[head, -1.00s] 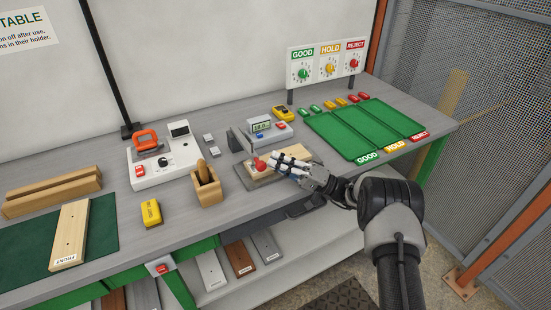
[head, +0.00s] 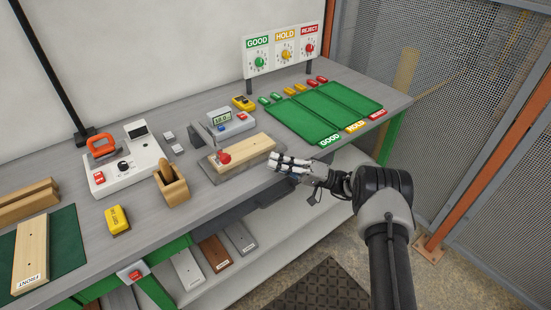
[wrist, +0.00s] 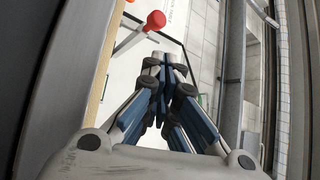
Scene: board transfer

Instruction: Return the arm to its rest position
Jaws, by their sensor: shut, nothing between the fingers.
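My gripper (head: 274,160) is shut and empty. In the head view it is at the front edge of the bench, just right of a wooden board (head: 247,149) lying in a grey fixture with a red-knobbed lever (head: 224,158). My arm reaches to it from the lower right. In the wrist view the closed fingers (wrist: 163,58) point away from the camera, and the red knob (wrist: 156,19) shows beside them at the upper left. I cannot tell whether the fingers touch the fixture.
A green tray (head: 325,110) with GOOD, HOLD and REJECT labels lies behind my gripper. A wooden holder (head: 172,188) and a yellow block (head: 117,220) are to the left. Open floor lies in front, with a dark mat (head: 328,285).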

